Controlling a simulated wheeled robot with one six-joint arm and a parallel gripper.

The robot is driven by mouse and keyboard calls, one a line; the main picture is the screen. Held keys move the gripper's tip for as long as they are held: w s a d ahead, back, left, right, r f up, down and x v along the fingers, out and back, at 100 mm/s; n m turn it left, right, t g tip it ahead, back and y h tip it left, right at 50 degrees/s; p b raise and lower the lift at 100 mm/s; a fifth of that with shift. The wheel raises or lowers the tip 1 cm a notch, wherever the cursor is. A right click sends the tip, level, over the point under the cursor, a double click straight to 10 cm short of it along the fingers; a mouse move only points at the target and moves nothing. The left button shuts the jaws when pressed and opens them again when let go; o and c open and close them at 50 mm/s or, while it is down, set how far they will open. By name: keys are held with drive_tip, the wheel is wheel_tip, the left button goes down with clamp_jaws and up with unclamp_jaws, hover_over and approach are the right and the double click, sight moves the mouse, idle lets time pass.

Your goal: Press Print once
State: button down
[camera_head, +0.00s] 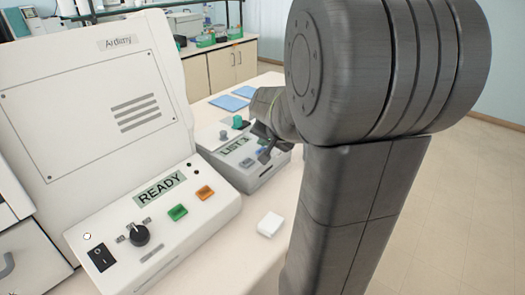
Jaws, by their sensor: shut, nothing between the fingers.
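A small grey-white device (259,180) with a display reading roughly "LIST 3" (235,145) sits on the bench, right of a larger machine. I cannot read the word Print on any button. My gripper (267,152) is shut and empty, over the right part of this device. Its dark fingers point down close to the panel, right of the blue button; I cannot tell whether they touch it. My arm hides the device's right side.
The larger white machine (90,105) stands at left, with a READY display (160,188), green button (177,212), orange button (205,192) and black knob (140,235). A white block (270,224) lies in front. Blue sheets (229,102) lie behind the device.

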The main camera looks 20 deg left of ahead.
idle(0.3)
drive_tip(key=shift+f+b, duration=0.45)
drive_tip(key=shift+f+b, duration=0.35)
idle(0.5)
drive_tip(key=shift+r, duration=0.1)
drive_tip(key=shift+r+p, duration=0.6)
drive_tip(key=shift+r, duration=0.1)
drive_tip(key=shift+r, duration=0.1)
wheel_tip(320, 180, up, 5)
drive_tip(key=p, duration=0.4)
idle(0.8)
